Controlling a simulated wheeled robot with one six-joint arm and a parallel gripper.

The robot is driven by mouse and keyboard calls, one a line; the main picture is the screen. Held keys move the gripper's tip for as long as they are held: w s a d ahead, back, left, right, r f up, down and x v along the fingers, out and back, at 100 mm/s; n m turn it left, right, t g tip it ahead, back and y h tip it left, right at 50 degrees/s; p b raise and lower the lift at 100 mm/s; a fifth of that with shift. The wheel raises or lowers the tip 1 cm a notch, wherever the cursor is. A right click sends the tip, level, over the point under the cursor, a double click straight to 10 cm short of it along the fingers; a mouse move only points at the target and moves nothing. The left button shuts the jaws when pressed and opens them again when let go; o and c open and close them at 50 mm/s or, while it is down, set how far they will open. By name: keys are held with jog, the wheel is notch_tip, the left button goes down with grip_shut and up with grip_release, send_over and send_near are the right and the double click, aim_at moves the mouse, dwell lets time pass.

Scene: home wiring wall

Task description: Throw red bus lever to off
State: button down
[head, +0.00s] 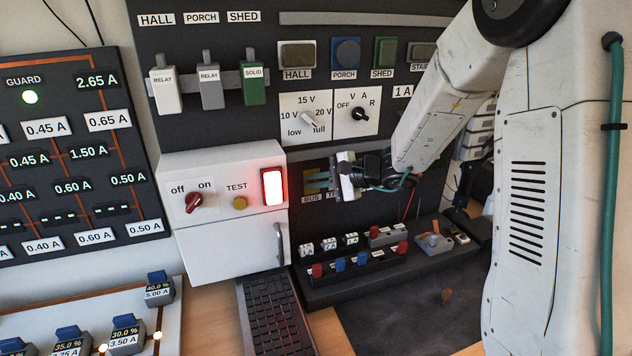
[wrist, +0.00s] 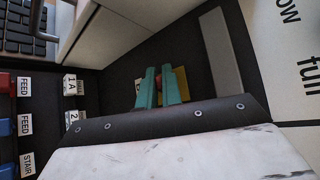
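My gripper (head: 312,180) points at the dark wall panel, just right of the white box, with its two teal fingers close together. In the wrist view the fingertips (wrist: 159,80) have a narrow gap, and a small red piece (wrist: 159,84), probably the bus lever, shows in it. I cannot tell whether the fingers touch it. A yellow plate (wrist: 182,82) lies behind them; in the head view a plate marked BUS (head: 312,198) sits just below the fingers. The lever's position is hidden by my gripper.
The white box (head: 228,248) with a red off/on knob (head: 200,202), a TEST button (head: 239,203) and a lit red-rimmed switch (head: 273,187) stands close left. A terminal rail (head: 360,262) is below. A keyboard (head: 272,315) lies on the bench.

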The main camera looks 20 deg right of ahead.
jog(key=shift+s+f, duration=0.1)
dwell(0.3)
jog(key=shift+s+f+n+t+y, duration=0.2)
jog(key=shift+f+n+t+y, duration=0.5)
jog(key=shift+n+t, duration=0.4)
jog(key=shift+f+n+t+y, duration=0.7)
jog(key=shift+n+t, duration=0.3)
jog(key=shift+n, duration=0.1)
jog(key=shift+w+f+n+t+y, duration=0.15)
jog(key=shift+f+n+t+y, duration=0.2)
jog(key=shift+n+y, duration=0.65)
jog(key=shift+w+f+n+t+y, duration=0.1)
jog(key=shift+f+n+t+y, duration=0.2)
jog(key=shift+n+y, duration=0.65)
jog(key=shift+n, duration=0.25)
jog(key=c, duration=1.8)
grip_release()
jog(key=shift+c, duration=0.2)
